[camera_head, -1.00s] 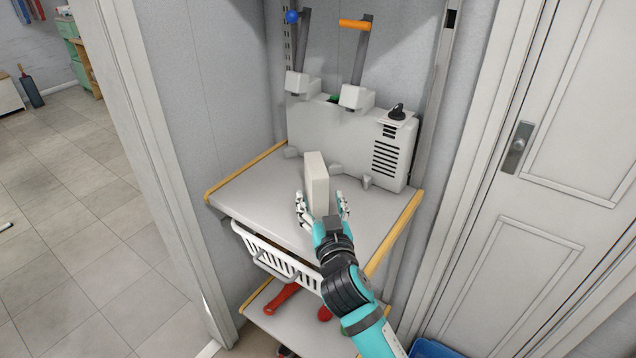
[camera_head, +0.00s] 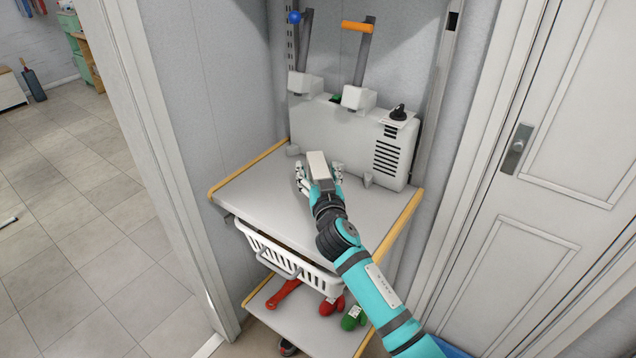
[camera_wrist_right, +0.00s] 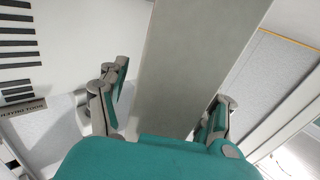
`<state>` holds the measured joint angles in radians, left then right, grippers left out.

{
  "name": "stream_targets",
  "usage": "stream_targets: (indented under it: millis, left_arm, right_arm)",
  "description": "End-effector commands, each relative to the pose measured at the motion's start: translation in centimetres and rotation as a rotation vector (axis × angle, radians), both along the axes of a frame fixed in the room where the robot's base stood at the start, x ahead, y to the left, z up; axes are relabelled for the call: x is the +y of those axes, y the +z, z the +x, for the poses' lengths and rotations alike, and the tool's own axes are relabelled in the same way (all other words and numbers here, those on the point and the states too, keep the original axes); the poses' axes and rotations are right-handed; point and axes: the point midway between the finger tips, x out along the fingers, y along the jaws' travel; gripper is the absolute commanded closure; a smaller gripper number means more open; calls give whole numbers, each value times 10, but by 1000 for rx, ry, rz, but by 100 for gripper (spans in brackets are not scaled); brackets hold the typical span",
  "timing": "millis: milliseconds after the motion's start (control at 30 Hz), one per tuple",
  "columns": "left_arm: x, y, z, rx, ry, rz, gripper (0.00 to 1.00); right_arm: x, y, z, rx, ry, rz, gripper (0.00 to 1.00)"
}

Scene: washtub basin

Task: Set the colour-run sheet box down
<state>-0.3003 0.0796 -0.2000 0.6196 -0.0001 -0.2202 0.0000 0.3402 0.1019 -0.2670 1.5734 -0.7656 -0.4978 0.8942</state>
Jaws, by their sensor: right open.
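The colour-run sheet box (camera_head: 318,159) is a plain pale box on the upper shelf (camera_head: 262,200), close in front of the grey machine. My right gripper (camera_head: 319,174) is open, with its fingers on either side of the box. The hand hides the box's lower part, so its contact with the shelf is not visible. In the right wrist view the box (camera_wrist_right: 190,60) is a wide grey face between the two spread fingers (camera_wrist_right: 165,112), with a gap showing on each side. My left gripper is not in view.
The grey machine (camera_head: 345,139) with two levers and a black knob fills the shelf's back. The shelf's front left is bare. Below hang a white basket (camera_head: 285,258) and a lower shelf with red (camera_head: 332,305) and green (camera_head: 353,318) items. A door stands right.

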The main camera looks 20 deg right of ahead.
Motion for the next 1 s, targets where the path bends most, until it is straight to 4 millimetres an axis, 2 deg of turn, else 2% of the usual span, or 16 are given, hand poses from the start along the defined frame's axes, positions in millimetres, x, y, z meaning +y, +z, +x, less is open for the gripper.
stream_targets:
  millis: [67, 567, 833, 1000]
  left_arm:
    - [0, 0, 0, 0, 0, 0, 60]
    - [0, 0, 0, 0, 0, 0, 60]
    - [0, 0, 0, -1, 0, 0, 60]
    - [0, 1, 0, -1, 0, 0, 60]
  right_arm:
    - [0, 0, 0, 0, 0, 0, 36]
    - [0, 1, 0, -1, 0, 0, 100]
    - [0, 3, 0, -2, -1, 0, 100]
    - [0, 17, 0, -5, 0, 0, 100]
